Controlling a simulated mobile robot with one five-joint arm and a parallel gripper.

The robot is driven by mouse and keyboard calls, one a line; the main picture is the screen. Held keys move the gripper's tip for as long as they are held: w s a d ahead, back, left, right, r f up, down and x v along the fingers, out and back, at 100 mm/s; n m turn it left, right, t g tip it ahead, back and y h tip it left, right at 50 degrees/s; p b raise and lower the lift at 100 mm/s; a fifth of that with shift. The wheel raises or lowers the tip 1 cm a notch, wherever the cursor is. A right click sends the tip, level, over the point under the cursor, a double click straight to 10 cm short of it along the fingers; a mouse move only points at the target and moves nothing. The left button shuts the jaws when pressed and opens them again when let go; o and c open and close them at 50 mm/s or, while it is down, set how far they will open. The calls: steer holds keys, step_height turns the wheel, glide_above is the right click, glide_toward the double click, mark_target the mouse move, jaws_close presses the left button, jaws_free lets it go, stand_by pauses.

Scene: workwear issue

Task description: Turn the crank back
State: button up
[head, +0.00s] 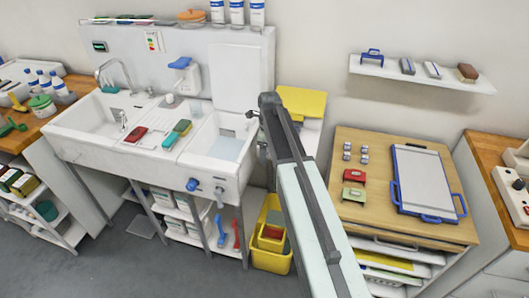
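My arm reaches up from the bottom of the head view to the right end of the white sink unit (205,165). My gripper (252,114) is small and dark at the arm's far end, by the right basin's rim; its fingers are too small to tell open from shut. I cannot make out a crank for certain. A grey part (262,152) shows beside my arm at the sink's right side, partly hidden by the arm. On the sink's front are a blue knob (192,184) and a grey fitting (219,191), both apart from my gripper.
A red pad (135,135) and a green brush (182,127) lie between the basins. A yellow bin (270,255) stands below my arm. To the right, a wooden table (370,150) bears a blue-framed board (422,180). A wall shelf (420,77) hangs above. Grey floor is clear in front.

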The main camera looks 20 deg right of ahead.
steer(key=shift+a+f, duration=0.2)
steer(key=shift+a, duration=0.25)
steer(key=shift+r, duration=0.1)
steer(key=shift+w+d+r+p, duration=0.1)
steer(key=shift+w+r+p, duration=0.3)
steer(key=shift+p, duration=0.55)
steer(key=r+p, duration=0.4)
steer(key=s+r+p, duration=0.1)
steer(key=r+p, duration=0.2)
steer(key=shift+d, duration=0.35)
steer(key=shift+d+r, duration=0.15)
steer(key=shift+r, duration=0.15)
steer(key=shift+f, duration=0.1)
